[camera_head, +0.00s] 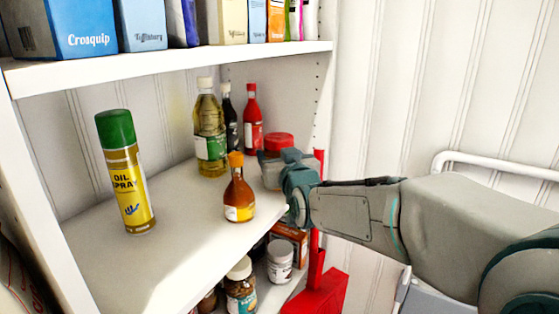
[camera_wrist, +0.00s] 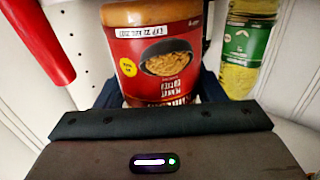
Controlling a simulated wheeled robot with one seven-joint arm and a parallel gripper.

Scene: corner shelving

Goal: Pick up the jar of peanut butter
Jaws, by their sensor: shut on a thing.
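The jar of peanut butter (camera_wrist: 155,55) has a red label with a picture of a bowl and shows upside down in the wrist view. In the head view my gripper (camera_head: 290,172) reaches in from the right. I cannot tell whether the jar touches the shelf.
The middle shelf (camera_head: 170,240) also holds an oil spray can (camera_head: 127,175), an orange-capped sauce bottle (camera_head: 238,192), an oil bottle (camera_head: 209,130), a dark bottle (camera_head: 230,120) and a red bottle (camera_head: 252,122). Boxes stand above, jars below. A red object (camera_head: 318,290) stands by the shelf's right side.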

